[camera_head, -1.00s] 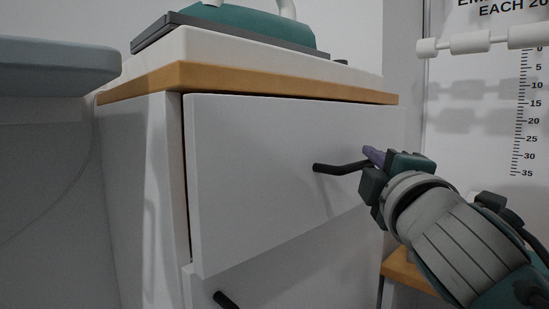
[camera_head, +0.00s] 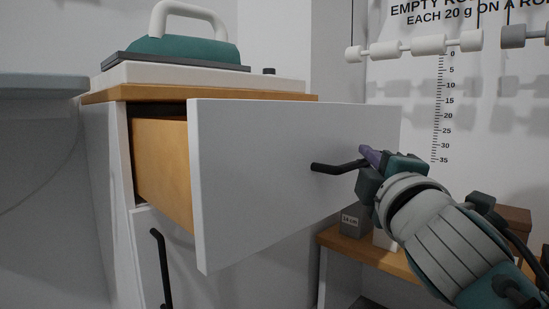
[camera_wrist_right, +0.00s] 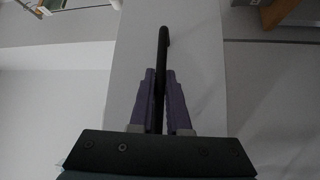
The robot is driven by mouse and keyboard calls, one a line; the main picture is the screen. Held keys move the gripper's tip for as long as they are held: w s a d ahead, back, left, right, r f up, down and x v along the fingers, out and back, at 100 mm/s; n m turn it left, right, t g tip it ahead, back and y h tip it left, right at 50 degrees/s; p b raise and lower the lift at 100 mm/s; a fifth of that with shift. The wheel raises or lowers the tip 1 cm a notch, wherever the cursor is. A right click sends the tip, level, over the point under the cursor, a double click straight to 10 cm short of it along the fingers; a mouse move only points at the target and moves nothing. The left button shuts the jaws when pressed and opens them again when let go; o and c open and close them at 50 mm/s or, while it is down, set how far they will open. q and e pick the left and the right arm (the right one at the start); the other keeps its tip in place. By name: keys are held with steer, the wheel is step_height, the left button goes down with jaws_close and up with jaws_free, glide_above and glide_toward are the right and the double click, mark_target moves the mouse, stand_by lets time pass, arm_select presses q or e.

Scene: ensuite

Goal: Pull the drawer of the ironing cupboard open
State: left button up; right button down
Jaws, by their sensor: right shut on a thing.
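The ironing cupboard has a wooden top edge (camera_head: 200,94) and white sides. Its upper drawer (camera_head: 270,190) stands well out from the body, and its wooden side (camera_head: 163,170) shows. A black bar handle (camera_head: 338,168) is on the white front. My right gripper (camera_head: 368,158) is shut on that handle at its right part. In the right wrist view the purple fingers (camera_wrist_right: 160,100) lie on both sides of the black handle (camera_wrist_right: 163,50). The drawer's inside is mostly hidden. My left gripper is not in view.
A lower front with a black handle (camera_head: 161,268) is below the open drawer. A teal iron (camera_head: 185,50) stands on the white top. A wooden shelf (camera_head: 370,252) with a small grey block (camera_head: 353,221) is at the right. A grey-blue surface (camera_head: 40,84) is at the left.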

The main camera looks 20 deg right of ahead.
steer(key=shift+s, duration=0.15)
steer(key=c, duration=0.9)
jaws_free()
steer(key=b+v, duration=0.1)
steer(key=v, duration=0.9)
steer(key=shift+d, duration=0.1)
